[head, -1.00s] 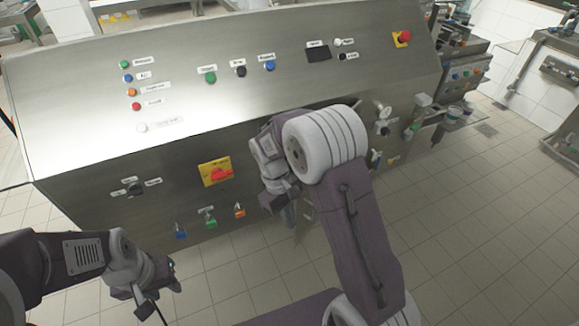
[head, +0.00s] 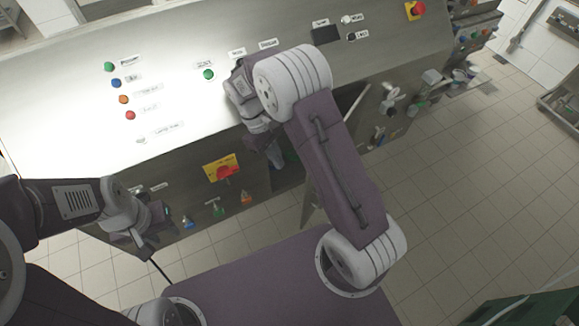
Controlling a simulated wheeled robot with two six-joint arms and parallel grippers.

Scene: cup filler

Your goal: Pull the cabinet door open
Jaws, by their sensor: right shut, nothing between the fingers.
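The cabinet door (head: 309,204) stands swung out from the front of the steel machine. Only its lower part shows below my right arm, and the arm hides most of it. A dark cabinet opening (head: 287,178) shows to its left, with something green inside. My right gripper (head: 275,158) is at the opening, pointing down, shut and empty. My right wrist partly covers it, and I cannot tell whether it touches the door. My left gripper (head: 150,236) hangs at the lower left, away from the door. Its fingers are too unclear to read.
The steel machine's sloped panel (head: 60,110) carries several coloured buttons. A red switch on a yellow plate (head: 223,169) is just left of the opening. Valves and fittings (head: 390,100) stick out on the right. The tiled floor (head: 450,190) at the right is clear.

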